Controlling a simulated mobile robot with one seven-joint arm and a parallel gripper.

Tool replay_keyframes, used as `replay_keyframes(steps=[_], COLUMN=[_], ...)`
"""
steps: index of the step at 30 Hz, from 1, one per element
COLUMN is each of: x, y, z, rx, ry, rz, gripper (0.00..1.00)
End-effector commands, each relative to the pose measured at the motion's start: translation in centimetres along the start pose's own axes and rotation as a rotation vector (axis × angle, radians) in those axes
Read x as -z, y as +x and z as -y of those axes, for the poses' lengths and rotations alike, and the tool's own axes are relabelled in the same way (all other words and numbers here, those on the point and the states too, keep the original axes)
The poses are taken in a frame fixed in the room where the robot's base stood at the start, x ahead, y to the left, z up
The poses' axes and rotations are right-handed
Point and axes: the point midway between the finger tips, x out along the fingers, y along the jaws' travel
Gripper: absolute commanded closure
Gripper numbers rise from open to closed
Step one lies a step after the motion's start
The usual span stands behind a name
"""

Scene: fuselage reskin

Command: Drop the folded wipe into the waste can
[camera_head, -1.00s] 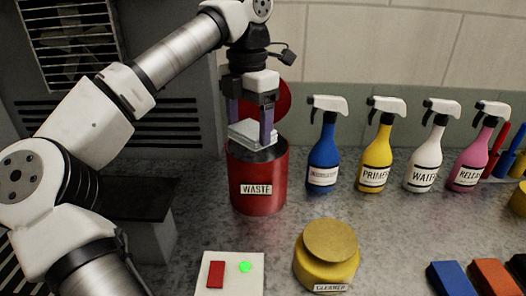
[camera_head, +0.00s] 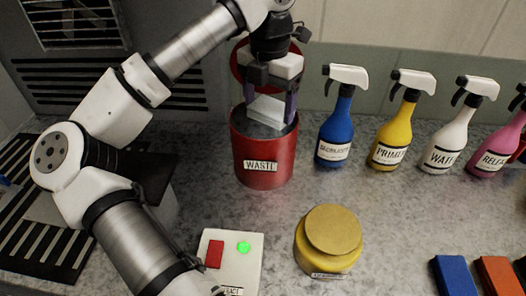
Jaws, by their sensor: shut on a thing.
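The red waste can (camera_head: 264,158), labelled WASTE, stands upright on the grey counter with its round red lid raised at the back. My gripper (camera_head: 269,108) points down over the can's mouth. It is shut on the folded wipe (camera_head: 267,110), a white stack held between its two fingers. The wipe is at the can's opening, its lower edge near rim level. Whether it touches the can's inside cannot be told. The can's inside is mostly hidden.
Blue (camera_head: 336,130), yellow (camera_head: 396,135), white (camera_head: 450,138) and pink spray bottles stand right of the can. A yellow jar (camera_head: 329,242) and a white panel (camera_head: 232,262) with a red switch and green light are in front. Coloured blocks (camera_head: 455,275) lie at lower right.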

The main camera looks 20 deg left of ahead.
Motion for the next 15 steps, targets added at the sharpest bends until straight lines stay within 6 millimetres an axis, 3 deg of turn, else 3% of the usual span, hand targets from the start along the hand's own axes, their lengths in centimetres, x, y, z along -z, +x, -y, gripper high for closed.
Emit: replay_keyframes(steps=[3, 12, 13, 15], x=[0.00, 0.00, 0.00, 0.00], y=[1.19, 1.27, 1.27, 1.26], z=[-0.02, -0.01, -0.01, -0.01], rx=[-0.001, -0.001, -0.001, -0.001], ry=[0.000, 0.000, 0.000, 0.000], rz=[0.000, 0.000, 0.000, 0.000], gripper=[0.50, 0.50, 0.21, 0.12])
